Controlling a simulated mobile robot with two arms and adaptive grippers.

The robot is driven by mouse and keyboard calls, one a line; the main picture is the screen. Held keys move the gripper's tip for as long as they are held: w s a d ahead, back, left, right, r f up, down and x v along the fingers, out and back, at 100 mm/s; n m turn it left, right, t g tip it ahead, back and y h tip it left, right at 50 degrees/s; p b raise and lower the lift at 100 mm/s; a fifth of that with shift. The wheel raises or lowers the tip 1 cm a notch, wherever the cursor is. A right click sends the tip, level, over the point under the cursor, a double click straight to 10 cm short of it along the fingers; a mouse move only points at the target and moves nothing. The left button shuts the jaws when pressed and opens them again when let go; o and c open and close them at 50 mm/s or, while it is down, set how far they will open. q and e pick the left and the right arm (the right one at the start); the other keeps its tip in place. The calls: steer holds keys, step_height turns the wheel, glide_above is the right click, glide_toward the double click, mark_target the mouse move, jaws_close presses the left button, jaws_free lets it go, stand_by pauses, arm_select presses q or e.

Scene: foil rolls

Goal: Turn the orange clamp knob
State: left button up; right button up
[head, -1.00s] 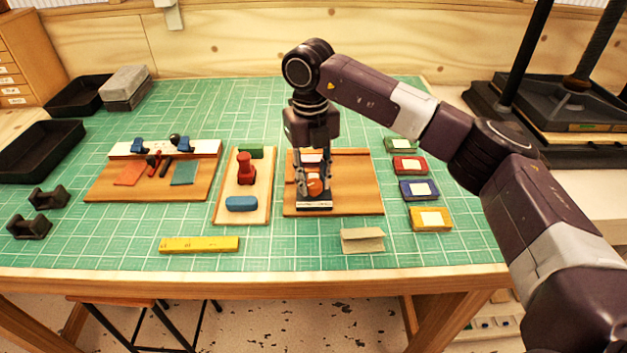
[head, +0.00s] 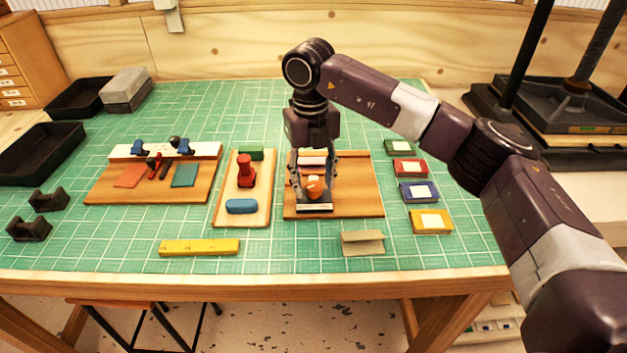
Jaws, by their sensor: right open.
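The orange clamp knob (head: 315,189) sits on a small clamp with a pale front plate (head: 314,208), on a wooden board (head: 358,186) near the middle of the table. My right gripper (head: 315,200) points straight down over the clamp. Its fingers are spread open, one on the left and one on the right of the knob. I cannot tell whether a finger touches the knob. The gripper hides part of the clamp's back. My left gripper is not in view.
A folded tan card (head: 362,242) and a yellow ruler (head: 199,246) lie in front. Green mat is clear between them.

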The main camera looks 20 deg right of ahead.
mark_target(312, 185)
step_height(312, 185, up, 12)
steer(key=shift+a+f, duration=0.15)
steer(key=shift+a, duration=0.05)
stand_by(0.4)
